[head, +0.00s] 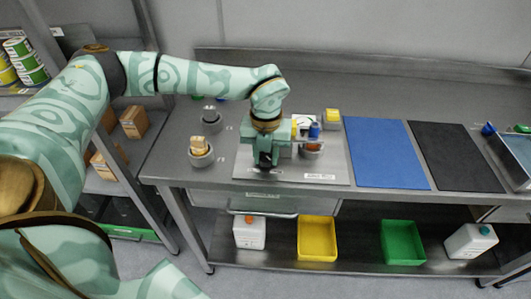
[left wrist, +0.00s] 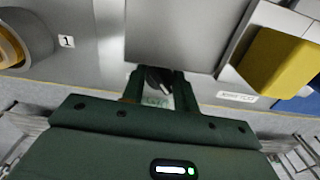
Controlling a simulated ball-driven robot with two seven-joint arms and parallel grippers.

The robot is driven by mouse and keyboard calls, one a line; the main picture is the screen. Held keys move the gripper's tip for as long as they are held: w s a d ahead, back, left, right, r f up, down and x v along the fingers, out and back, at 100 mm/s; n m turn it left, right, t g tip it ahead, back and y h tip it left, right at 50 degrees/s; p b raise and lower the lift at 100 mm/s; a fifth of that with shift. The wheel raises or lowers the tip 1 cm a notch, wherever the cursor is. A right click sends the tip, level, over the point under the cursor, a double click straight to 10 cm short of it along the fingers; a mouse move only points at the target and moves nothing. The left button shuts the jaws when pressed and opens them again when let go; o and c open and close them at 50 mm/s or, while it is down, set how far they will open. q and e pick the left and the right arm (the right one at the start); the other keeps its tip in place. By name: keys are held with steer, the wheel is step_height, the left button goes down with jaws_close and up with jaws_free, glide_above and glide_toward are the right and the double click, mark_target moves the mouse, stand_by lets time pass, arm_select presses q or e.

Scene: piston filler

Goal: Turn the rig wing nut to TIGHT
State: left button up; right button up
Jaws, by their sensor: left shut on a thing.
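My left gripper (head: 265,160) points down at the front of the rig (head: 330,165), a grey base plate with labels along its front edge. In the left wrist view the two dark fingers (left wrist: 158,88) are close together on a small dark part, which I take to be the wing nut (left wrist: 155,76). Only a bit of it shows between the fingertips, so its angle and any TIGHT mark cannot be read. In the head view the gripper and wrist hide the nut. My right gripper is in neither view.
Grey cups (head: 201,155) stand left of the rig. A yellow block (head: 332,115) and a blue part (head: 314,130) are at its right. A blue mat (head: 385,152) and black mat (head: 455,155) lie further right. Bins (head: 317,238) and jugs sit on the lower shelf.

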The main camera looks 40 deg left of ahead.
arm_select(q)
steer(key=m+p, duration=0.2)
steer(key=p, duration=0.1)
steer(key=shift+r, duration=0.3)
steer(key=shift+f+m+p, duration=0.2)
steer(key=shift+m+p, duration=1.2)
steer(key=shift+m, duration=0.3)
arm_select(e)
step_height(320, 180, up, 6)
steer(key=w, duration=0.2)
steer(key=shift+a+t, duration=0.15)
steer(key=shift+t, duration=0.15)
arm_select(q)
steer(key=o, duration=1)
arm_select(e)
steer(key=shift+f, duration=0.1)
